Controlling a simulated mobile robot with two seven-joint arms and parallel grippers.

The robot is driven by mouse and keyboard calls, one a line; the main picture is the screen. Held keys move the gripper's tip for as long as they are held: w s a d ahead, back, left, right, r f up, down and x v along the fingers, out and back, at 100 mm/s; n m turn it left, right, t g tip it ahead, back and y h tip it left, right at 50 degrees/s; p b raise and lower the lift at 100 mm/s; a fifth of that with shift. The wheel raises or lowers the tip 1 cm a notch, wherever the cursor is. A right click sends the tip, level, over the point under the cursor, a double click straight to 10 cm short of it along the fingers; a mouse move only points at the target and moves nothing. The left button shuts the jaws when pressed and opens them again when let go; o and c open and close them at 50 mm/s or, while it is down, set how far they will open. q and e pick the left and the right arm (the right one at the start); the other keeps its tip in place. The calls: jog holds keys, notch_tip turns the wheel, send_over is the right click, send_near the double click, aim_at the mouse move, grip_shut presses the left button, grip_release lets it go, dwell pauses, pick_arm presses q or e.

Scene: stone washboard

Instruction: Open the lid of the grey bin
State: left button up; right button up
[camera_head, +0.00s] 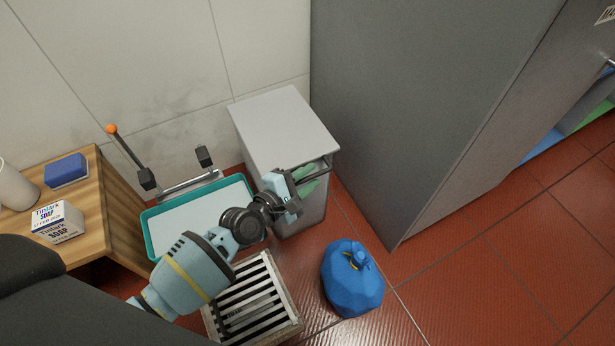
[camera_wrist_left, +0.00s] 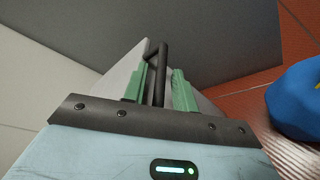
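The grey bin (camera_head: 314,208) stands against the tiled wall beside a tall grey cabinet. Its flat pale lid (camera_head: 280,125) lies shut on top. A dark bar handle (camera_head: 325,164) sticks out at the lid's front edge. My left gripper (camera_head: 309,176) is at this handle, in front of the bin. In the left wrist view, the handle (camera_wrist_left: 159,70) runs between the two green fingers of my left gripper (camera_wrist_left: 160,85). The fingers are apart, with a visible gap beside the bar on the right. My right gripper is not in view.
A blue tied bag (camera_head: 352,282) lies on the red floor right of a slatted crate (camera_head: 290,330). A teal-rimmed tray (camera_head: 151,222) is left of the bin. The tall grey cabinet (camera_head: 420,110) blocks the right side. A wooden table (camera_head: 95,185) holds soap boxes and a blue sponge.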

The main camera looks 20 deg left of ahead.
pick_arm(q)
jog(key=c, duration=0.5)
grip_shut()
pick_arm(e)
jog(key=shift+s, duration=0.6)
pick_arm(q)
jog(key=shift+r, duration=0.1)
